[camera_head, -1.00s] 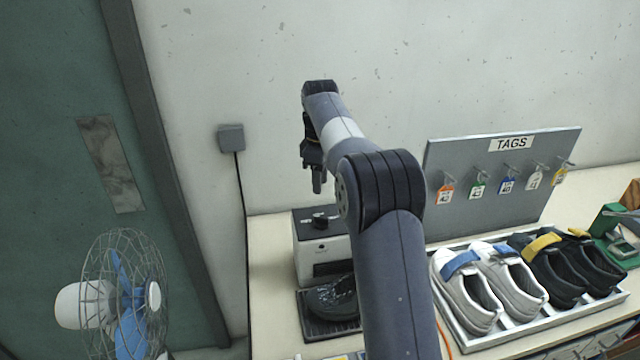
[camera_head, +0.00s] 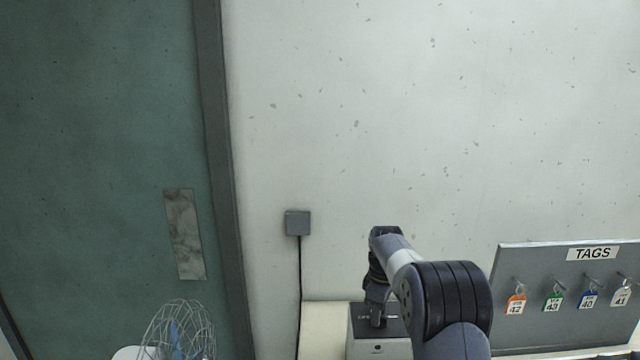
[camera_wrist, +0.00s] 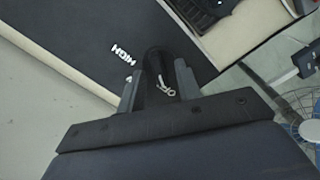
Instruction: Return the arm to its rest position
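My gripper (camera_head: 376,318) points down over the box-shaped machine (camera_head: 380,348) at the bottom of the head view. In the wrist view the two fingers of my gripper (camera_wrist: 158,88) stand apart. A dark rounded knob (camera_wrist: 156,62) on the black top panel (camera_wrist: 105,25) shows between them. I cannot tell whether the fingers touch the knob. My arm is bent, reaching forward from the lower right of the head view.
The TAGS board (camera_head: 560,325) with several coloured tags stands right of the arm. The fan (camera_head: 180,335) is at lower left, also in the wrist view (camera_wrist: 305,122). A grey wall box (camera_head: 298,222) and cable are left. Bare wall fills the area above.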

